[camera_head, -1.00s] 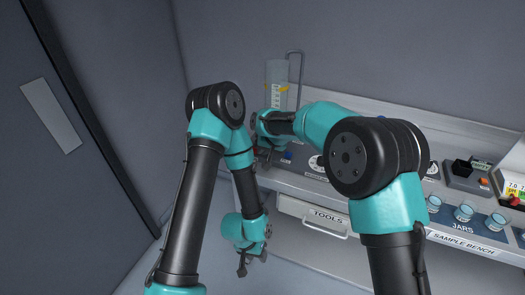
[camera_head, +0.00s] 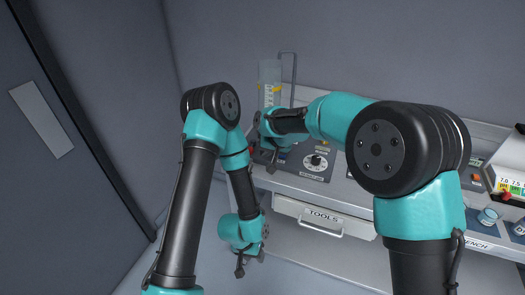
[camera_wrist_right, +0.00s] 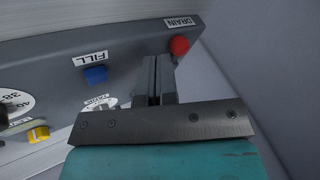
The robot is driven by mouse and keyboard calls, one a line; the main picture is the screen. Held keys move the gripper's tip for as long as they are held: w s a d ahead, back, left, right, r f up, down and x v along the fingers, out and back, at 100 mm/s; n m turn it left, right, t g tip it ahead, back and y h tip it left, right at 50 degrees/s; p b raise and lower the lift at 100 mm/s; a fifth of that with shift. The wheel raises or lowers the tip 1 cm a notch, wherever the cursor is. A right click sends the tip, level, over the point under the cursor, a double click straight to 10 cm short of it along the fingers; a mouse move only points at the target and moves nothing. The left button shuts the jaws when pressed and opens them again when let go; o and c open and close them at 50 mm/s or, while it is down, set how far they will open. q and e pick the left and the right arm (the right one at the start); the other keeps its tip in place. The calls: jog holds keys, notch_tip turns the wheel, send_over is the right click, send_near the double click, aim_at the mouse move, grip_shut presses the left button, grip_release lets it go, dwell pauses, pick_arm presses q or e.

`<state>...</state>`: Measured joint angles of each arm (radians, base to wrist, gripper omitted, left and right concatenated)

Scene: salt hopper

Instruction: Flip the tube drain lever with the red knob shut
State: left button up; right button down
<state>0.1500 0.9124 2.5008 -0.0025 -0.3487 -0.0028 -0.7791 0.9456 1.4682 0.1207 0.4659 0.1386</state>
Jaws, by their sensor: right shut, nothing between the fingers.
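The red knob (camera_wrist_right: 180,46) of the drain lever sits under the DRAIN label in the right wrist view. My right gripper (camera_wrist_right: 158,62) is shut and empty, its fingertips just left of the red knob. I cannot tell whether they touch it. The lever's arm is not clearly visible. In the head view my right gripper (camera_head: 262,161) is at the panel's left end, below the clear tube (camera_head: 269,88), partly hidden by its own wrist. My left gripper (camera_head: 240,268) hangs low in front of the bench; its finger gap is too small to read.
A blue FILL knob (camera_wrist_right: 96,74) and a yellow knob (camera_wrist_right: 38,134) are on the same panel. A dial (camera_head: 316,162) is to the right of my right gripper. The TOOLS drawer (camera_head: 322,216) is below. A wall (camera_wrist_right: 270,70) stands beyond the panel's end.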

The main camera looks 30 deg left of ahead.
jog(key=s+d+r, duration=0.2)
jog(key=s+r, duration=0.1)
jog(key=r, duration=0.3)
jog(key=shift+s+r, duration=0.2)
jog(key=shift+s, duration=0.2)
